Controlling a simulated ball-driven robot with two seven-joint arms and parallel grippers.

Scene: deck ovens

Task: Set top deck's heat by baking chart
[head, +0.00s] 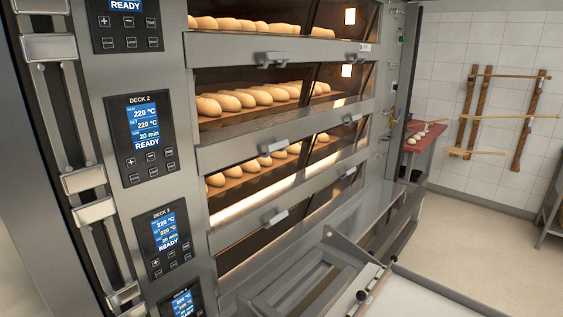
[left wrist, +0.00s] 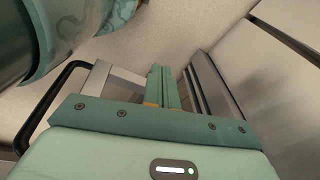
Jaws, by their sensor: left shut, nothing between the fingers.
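The control panel above Deck 2 (head: 128,28) is cut off by the top edge of the head view. It shows READY on a blue screen and plus and minus buttons; its temperature lines are out of frame. Below it, the Deck 2 panel (head: 140,139) reads 220 °C on two lines, 20 min and READY. No baking chart is in view. My left gripper (left wrist: 162,80) shows only in the left wrist view, its green fingers shut together and empty. It is apart from the panels, which this view does not show. My right gripper is in neither view.
More deck panels (head: 163,241) continue below. Oven decks with glass fronts hold rows of loaves (head: 250,98). Door handles (head: 274,60) stick out from the front. A metal frame (head: 310,275) juts out low before the oven. A wooden rack (head: 500,115) hangs on the tiled wall.

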